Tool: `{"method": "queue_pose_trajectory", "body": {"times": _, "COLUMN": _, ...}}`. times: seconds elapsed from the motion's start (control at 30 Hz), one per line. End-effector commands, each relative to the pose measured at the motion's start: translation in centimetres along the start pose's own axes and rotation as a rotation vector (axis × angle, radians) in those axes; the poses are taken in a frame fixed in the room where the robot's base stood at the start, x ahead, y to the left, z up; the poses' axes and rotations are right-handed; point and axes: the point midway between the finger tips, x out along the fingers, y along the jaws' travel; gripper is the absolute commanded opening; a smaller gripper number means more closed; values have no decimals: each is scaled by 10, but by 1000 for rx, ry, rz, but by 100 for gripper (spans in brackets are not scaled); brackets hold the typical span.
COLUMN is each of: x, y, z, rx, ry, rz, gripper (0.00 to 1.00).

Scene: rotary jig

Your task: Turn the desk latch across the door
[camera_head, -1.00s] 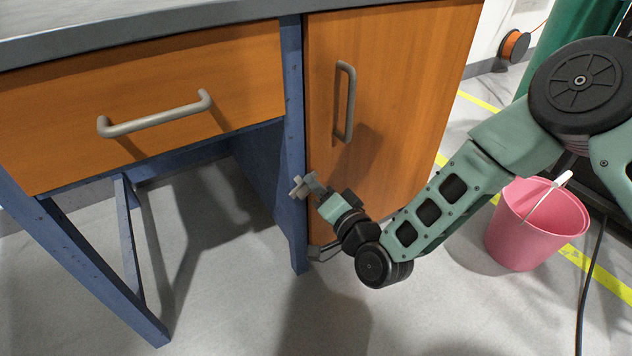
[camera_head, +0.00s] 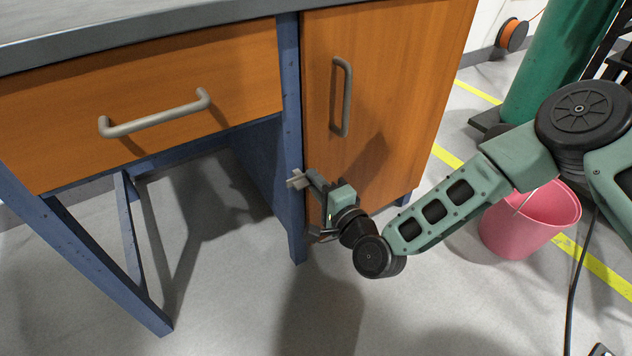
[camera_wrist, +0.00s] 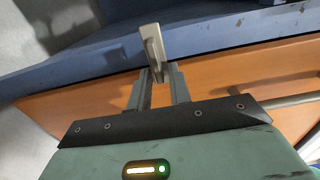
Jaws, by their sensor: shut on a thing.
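The desk latch is a small grey-beige bar (camera_head: 296,180) on the blue post beside the orange cabinet door (camera_head: 375,90). In the wrist view the latch (camera_wrist: 152,42) stands out from the blue frame, between my fingertips. My gripper (camera_head: 307,180) reaches it from the right, in front of the lower left part of the door. My gripper (camera_wrist: 158,78) is shut on the latch's near end. The fingers hide part of the latch, and I cannot tell exactly how far it lies across the door edge. The door looks closed.
The door handle (camera_head: 342,97) is above my gripper. A drawer with a handle (camera_head: 155,118) is at the left. A pink bucket (camera_head: 528,222) and a green cylinder (camera_head: 560,75) stand at the right. The floor in front is clear.

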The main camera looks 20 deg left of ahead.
Motion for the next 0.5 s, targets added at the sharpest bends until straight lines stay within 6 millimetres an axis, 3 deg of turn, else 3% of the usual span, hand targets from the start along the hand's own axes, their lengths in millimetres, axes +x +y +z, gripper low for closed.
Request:
{"method": "queue_pose_trajectory", "body": {"times": 0.37, "x": -1, "y": 1, "z": 1, "rx": 8, "ry": -2, "rz": 3, "gripper": 0}}
{"method": "queue_pose_trajectory", "body": {"times": 0.4, "x": -1, "y": 1, "z": 1, "rx": 8, "ry": -2, "rz": 3, "gripper": 23}}
{"method": "queue_pose_trajectory", "body": {"times": 0.43, "x": -1, "y": 1, "z": 1, "rx": 8, "ry": -2, "rz": 4, "gripper": 29}}
{"method": "queue_pose_trajectory", "body": {"times": 0.5, "x": -1, "y": 1, "z": 1, "rx": 8, "ry": -2, "rz": 3, "gripper": 29}}
